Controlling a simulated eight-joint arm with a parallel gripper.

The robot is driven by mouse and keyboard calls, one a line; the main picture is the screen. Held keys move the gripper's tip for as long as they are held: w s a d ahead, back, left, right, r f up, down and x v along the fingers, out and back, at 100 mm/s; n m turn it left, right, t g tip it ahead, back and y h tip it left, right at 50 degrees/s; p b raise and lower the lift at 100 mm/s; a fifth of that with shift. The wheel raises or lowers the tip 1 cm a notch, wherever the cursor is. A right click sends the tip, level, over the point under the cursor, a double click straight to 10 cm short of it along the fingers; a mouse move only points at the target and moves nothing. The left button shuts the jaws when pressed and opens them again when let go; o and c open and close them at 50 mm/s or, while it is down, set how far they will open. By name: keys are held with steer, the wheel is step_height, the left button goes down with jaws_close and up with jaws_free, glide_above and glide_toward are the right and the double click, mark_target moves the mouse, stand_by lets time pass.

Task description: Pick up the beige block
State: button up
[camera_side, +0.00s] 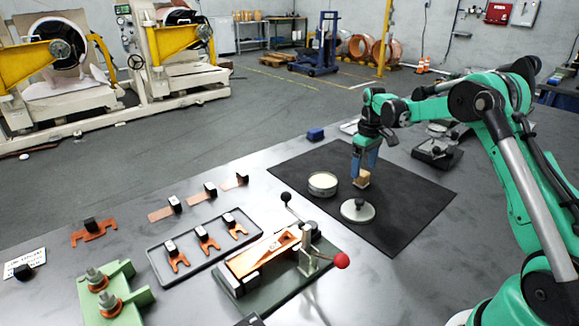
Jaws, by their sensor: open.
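The beige block (362,178) is small and sits on the black mat (419,201) or just above it; I cannot tell which. My gripper (364,170) points down right over the block, with its blue fingers on either side of the block's upper part. The jaws are open, and the fingers partly hide the block.
A round container with a pale top (322,184) stands left of the block. A grey disc with a knob (357,210) lies just in front. A clamp fixture with a red-knobbed lever (341,261) stands nearer.

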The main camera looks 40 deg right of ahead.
mark_target(363, 172)
steer(key=shift+f, duration=1.65)
jaws_close()
step_height(363, 172, up, 20)
steer(key=c, duration=0.7)
jaws_free()
jaws_close()
